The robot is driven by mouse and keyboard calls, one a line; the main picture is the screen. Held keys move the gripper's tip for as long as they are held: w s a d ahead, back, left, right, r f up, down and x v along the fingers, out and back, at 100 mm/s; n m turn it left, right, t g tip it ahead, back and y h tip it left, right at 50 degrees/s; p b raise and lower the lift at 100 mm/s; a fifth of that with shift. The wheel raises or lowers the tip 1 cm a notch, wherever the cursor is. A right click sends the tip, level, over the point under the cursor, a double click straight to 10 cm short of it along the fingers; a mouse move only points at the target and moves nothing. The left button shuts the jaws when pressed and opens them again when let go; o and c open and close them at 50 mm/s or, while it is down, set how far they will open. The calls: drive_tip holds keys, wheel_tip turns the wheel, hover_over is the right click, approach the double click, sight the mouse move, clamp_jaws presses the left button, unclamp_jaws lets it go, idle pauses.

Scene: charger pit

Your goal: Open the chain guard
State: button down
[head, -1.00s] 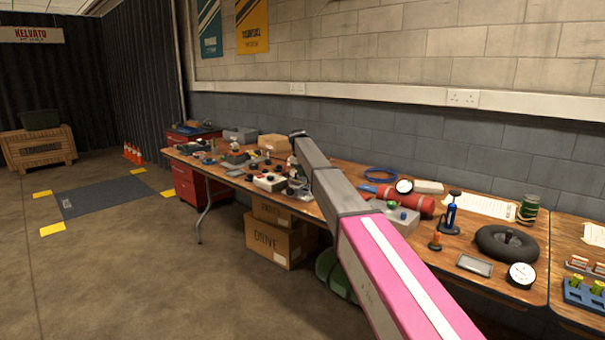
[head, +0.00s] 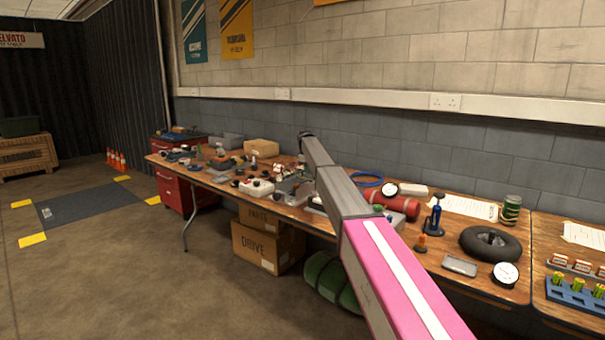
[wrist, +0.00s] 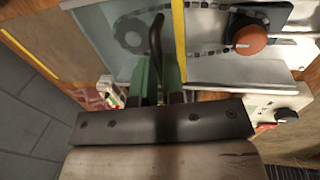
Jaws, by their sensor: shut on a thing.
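In the wrist view, the chain guard (wrist: 183,45) shows as a pale panel with a yellow edge. A chain (wrist: 208,51) and a dark sprocket (wrist: 132,35) show around it, with an orange-brown knob (wrist: 249,40) to the right. My gripper (wrist: 157,72) has green fingers, close together at the foot of a thin dark upright handle (wrist: 155,40). It appears shut on this handle; the exact contact is partly hidden. In the head view my arm reaches over the bench, and I cannot make out the fingers or the guard there.
The long wooden bench (head: 455,207) is crowded with a red extinguisher (head: 398,205), a black tyre (head: 490,243) and a dial gauge (head: 505,274). Cardboard boxes (head: 262,243) and a green bundle (head: 330,280) lie beneath.

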drive_tip(key=shift+w+d, duration=0.35)
drive_tip(key=shift+w, duration=0.1)
drive_tip(key=c, duration=1.2)
unclamp_jaws()
drive_tip(key=shift+r, duration=0.1)
wheel_tip(320, 180, up, 10)
drive_tip(key=s+a, duration=0.1)
drive_tip(key=shift+s+a+r, duration=0.15)
drive_tip(key=shift+s+r, duration=0.1)
drive_tip(key=shift+s, duration=0.1)
